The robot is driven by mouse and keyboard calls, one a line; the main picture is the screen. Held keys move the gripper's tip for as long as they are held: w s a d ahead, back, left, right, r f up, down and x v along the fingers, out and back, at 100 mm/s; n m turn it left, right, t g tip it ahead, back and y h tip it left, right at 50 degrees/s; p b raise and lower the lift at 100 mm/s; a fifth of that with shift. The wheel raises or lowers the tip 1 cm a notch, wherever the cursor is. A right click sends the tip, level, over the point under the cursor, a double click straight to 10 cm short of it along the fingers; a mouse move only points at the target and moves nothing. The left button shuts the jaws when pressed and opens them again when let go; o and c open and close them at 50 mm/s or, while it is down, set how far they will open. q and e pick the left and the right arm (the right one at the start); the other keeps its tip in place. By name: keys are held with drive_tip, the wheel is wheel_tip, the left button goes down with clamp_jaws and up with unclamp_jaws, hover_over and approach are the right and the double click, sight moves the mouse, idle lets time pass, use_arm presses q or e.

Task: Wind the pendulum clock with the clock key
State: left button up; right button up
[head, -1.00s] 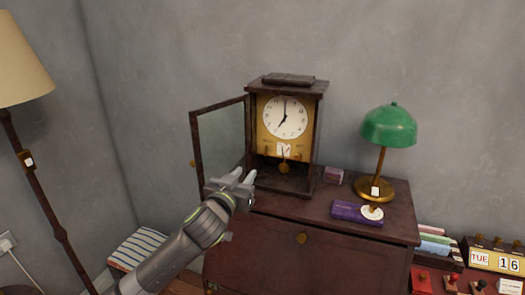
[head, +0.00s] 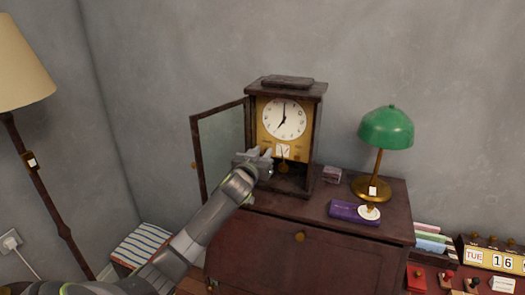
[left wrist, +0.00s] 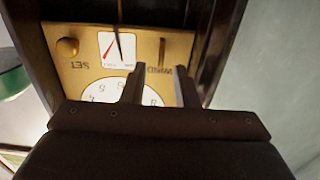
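The pendulum clock (head: 310,135) stands on the cabinet with its glass door (head: 222,148) swung open to the left. Its white dial reads about seven. In the left wrist view its brass panel (left wrist: 85,75) is upside down, with a SET knob (left wrist: 67,47), a small gauge with a red area, and the word WIND. A thin brass upright piece (left wrist: 162,52) stands out at WIND; it may be the clock key seen edge-on. My left gripper (head: 268,160) is at the clock's opening, also seen in the left wrist view (left wrist: 160,88). Its fingers are apart and empty, pointing toward that piece.
A green lamp (head: 387,127) stands on the cabinet (head: 250,247) to the right. A purple box (head: 348,213) and a smaller box (head: 332,174) lie near it. A floor lamp (head: 38,175) stands at left. A date block (head: 490,258) is at lower right.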

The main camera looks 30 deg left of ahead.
use_arm(q)
drive_tip(key=shift+w+a, duration=0.1)
drive_tip(key=shift+w, duration=0.2)
use_arm(e)
drive_tip(key=shift+a, duration=0.15)
drive_tip(key=shift+a, duration=0.1)
use_arm(q)
clamp_jaws()
use_arm(e)
drive_tip(key=shift+w, duration=0.1)
use_arm(q)
drive_tip(key=shift+m, duration=0.3)
use_arm(e)
drive_tip(key=shift+r, duration=0.15)
